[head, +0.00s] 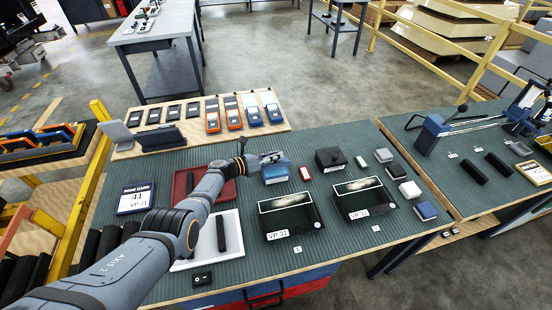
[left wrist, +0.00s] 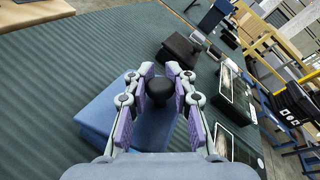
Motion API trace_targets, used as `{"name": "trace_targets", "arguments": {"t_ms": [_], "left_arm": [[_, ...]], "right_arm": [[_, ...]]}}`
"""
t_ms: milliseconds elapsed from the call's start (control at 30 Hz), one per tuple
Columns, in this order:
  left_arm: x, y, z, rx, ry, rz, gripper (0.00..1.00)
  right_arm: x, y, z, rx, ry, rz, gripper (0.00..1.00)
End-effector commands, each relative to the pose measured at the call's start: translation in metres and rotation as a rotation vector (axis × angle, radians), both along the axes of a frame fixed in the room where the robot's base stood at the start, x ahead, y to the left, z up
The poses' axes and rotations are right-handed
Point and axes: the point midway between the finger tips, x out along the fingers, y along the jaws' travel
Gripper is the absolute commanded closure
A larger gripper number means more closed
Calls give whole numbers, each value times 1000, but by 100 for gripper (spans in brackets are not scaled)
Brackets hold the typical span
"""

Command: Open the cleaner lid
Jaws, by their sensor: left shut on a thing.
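The cleaner looks to be a small blue box (head: 276,174) on the green table mat, just left of a black box. It also shows in the left wrist view as a blue box (left wrist: 100,120) with a black knob (left wrist: 160,88) on top. My left gripper (head: 268,158) is above the box, with its fingers closed around the knob. In the left wrist view the gripper (left wrist: 160,92) has a finger on each side of the knob. I cannot tell whether the lid sits flush, as the gripper hides part of it. My right gripper is not in view.
A black box (head: 331,160) and small blocks lie behind. A red tray (head: 190,182) and white tray (head: 206,240) lie left, partly under my arm.

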Motion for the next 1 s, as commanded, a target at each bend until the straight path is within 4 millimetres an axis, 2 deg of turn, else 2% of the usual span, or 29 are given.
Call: {"name": "trace_targets", "arguments": {"t_ms": [567, 600, 767, 1000], "left_arm": [[3, 4, 0, -9, 41, 4, 100], [3, 4, 1, -9, 41, 4, 76], [3, 3, 1, -10, 40, 3, 55], [3, 2, 1, -11, 40, 2, 54]], "right_arm": [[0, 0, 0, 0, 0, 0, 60], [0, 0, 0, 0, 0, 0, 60], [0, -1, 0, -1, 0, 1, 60], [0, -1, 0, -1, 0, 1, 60]]}}
